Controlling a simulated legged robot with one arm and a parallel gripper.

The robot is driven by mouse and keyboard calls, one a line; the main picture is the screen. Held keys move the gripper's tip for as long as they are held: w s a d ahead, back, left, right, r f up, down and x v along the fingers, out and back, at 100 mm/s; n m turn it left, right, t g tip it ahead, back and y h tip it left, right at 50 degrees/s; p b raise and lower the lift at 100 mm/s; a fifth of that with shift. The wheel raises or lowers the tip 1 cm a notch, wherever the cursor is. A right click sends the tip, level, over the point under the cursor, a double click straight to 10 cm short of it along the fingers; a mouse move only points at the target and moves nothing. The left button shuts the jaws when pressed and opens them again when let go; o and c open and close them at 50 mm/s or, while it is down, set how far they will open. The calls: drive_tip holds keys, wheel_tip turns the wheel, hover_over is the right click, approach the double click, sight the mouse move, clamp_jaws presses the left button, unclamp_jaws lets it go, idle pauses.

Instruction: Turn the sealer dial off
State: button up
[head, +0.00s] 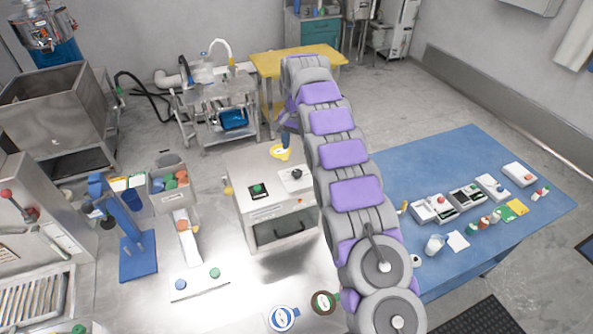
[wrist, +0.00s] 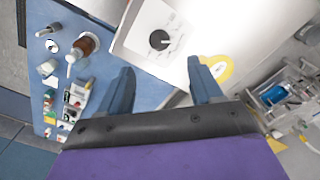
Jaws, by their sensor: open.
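The steel box-like machine (head: 262,214) stands in the middle of the head view, with a dark opening in its front. Its top carries a dial (head: 296,174) on a white plate and a green button (head: 258,188) on a black plate. In the wrist view the black round dial (wrist: 159,40) sits on its white plate, with small marks around it. My gripper (wrist: 162,84) is open and empty, its two blue fingers apart, with the dial beyond the gap between them. In the head view my gripper (head: 287,138) is partly hidden by my arm, near the machine's back edge.
A yellow tag (head: 281,152) lies by the machine's back edge. A blue table (head: 400,180) with small devices and bottles stands to the right. A blue stand (head: 138,262) and a bin of coloured pieces (head: 172,182) are to the left. A yellow table (head: 268,62) stands behind.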

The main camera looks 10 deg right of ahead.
sight(297, 171)
wheel_tip(297, 171, down, 10)
drive_tip(key=shift+f, duration=0.25)
drive_tip(key=shift+c, duration=0.3)
drive_tip(key=c, duration=1)
drive_tip(key=shift+n, duration=0.4)
drive_tip(key=n, duration=0.5)
drive_tip(key=shift+r, duration=0.1)
drive_tip(key=n, duration=0.6)
drive_tip(key=shift+w+p, duration=0.1)
drive_tip(key=shift+p, duration=0.2)
